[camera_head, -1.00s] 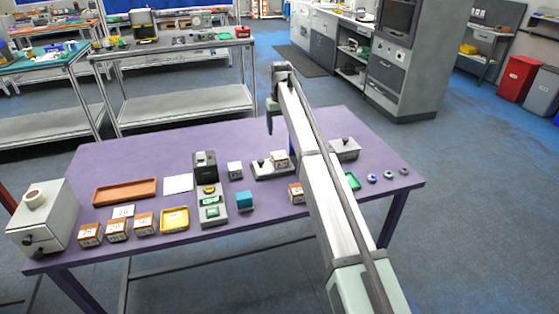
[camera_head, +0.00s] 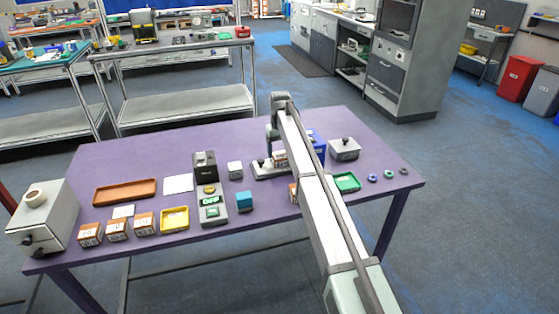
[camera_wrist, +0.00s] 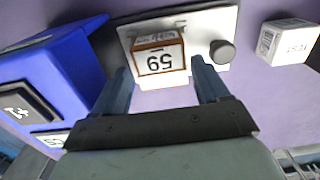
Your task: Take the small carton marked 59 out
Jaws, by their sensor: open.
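The carton marked 59 (camera_wrist: 158,60) is a small brown-and-white box on a pale plate with a dark knob (camera_wrist: 222,52) in the wrist view. In the head view the carton (camera_head: 280,157) is partly hidden by my arm. My gripper (camera_wrist: 160,68) is open, with one dark finger on each side of the carton's near face. The fingertips are close to its lower edge. I cannot tell whether they touch it. In the head view my gripper (camera_head: 271,146) is just left of the carton, above the plate (camera_head: 266,174).
A blue box (camera_wrist: 45,75) stands left of the plate in the wrist view. A white carton (camera_wrist: 290,40) stands to the right. In the head view several brown-and-white cartons (camera_head: 117,230), a yellow tray (camera_head: 174,218) and a grey device (camera_head: 211,205) occupy the table's front left.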

